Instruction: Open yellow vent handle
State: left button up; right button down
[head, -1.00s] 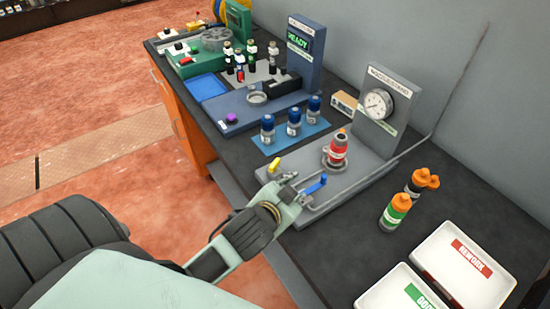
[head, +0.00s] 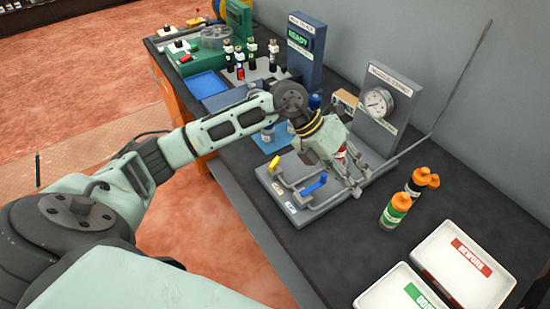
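The yellow vent handle (head: 274,163) stands on a metal lever at the left of the grey vacuum stand's base (head: 320,205). A blue handle (head: 313,183) sits on a second lever to its right. My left gripper (head: 353,187) points down over the right part of the base, right of both handles and apart from the yellow one. Whether its fingers are open is unclear. A red bottle (head: 340,153) on the stand is mostly hidden behind the gripper. My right gripper is not in view.
A gauge panel (head: 385,108) rises behind the gripper. Two orange-capped bottles (head: 396,210) and white trays (head: 465,262) stand to the right. Blue-capped bottles behind are partly covered by my arm.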

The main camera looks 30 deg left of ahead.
pick_arm(q)
jog(key=w+a+f+n+y, duration=0.1)
jog(key=a+y, duration=0.4)
jog(key=a, duration=0.9)
jog(key=n+g+y, duration=0.1)
jog(key=g+y, duration=0.1)
jog(key=y, duration=0.1)
send_over(275, 161)
jog(key=shift+r, duration=0.45)
jog(key=shift+s+a+f, duration=0.15)
jog(key=shift+f, duration=0.2)
notch_tip(275, 161, down, 7)
jog(key=shift+r+p, duration=0.1)
jog(key=shift+p, duration=1.15)
jog(key=shift+c, duration=0.3)
grip_shut()
